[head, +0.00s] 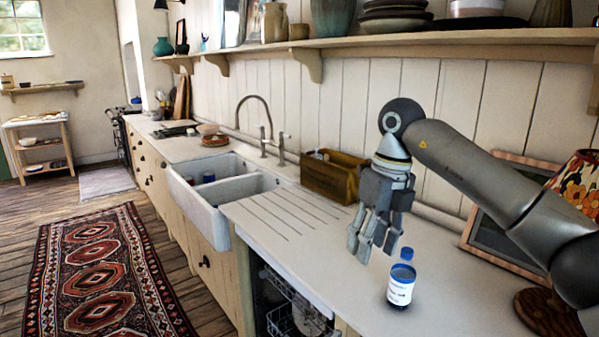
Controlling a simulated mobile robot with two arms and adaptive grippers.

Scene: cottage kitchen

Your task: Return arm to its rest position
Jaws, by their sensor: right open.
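My right arm comes in from the right side of the head view. Its gripper (372,243) points down above the white countertop, with its fingers apart and nothing between them. A small bottle (401,285) with a white label and blue cap stands upright on the counter, just right of and in front of the gripper. The gripper appears apart from the bottle. My left gripper is not in view.
A wooden box (333,176) stands against the wall behind the gripper. A picture frame (505,222) and a floral lampshade (577,184) are at the right. A double sink (215,205) lies to the left, and a shelf (420,42) runs above. The dishwasher (290,307) below is open.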

